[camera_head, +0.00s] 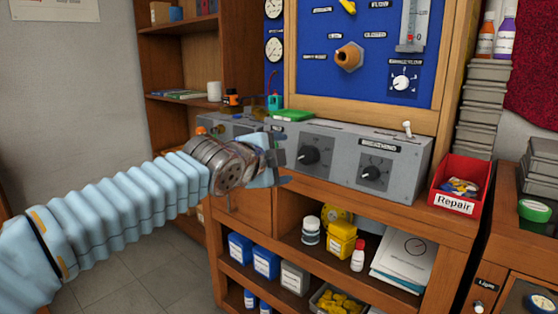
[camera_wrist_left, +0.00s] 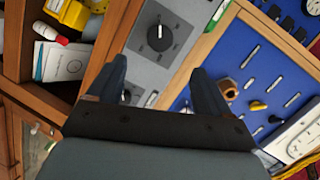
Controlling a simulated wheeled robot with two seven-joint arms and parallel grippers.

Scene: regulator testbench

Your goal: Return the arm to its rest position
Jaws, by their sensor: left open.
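My left arm comes in from the left in the head view. Its gripper (camera_head: 280,160) is in front of the grey control panel (camera_head: 340,158), beside the knobs. In the left wrist view the two fingers of the left gripper (camera_wrist_left: 160,85) stand apart with nothing between them. Behind them are the grey panel with a black knob (camera_wrist_left: 159,38) and the blue board (camera_wrist_left: 250,75). Contact between the fingers and the panel cannot be told. My right gripper is not in view.
A red Repair bin (camera_head: 458,184) stands right of the panel. A green item (camera_head: 293,115) lies on the panel top. Shelves below hold blue boxes (camera_head: 266,262), a yellow container (camera_head: 341,240) and papers (camera_head: 405,258). The floor at lower left (camera_head: 135,275) is clear.

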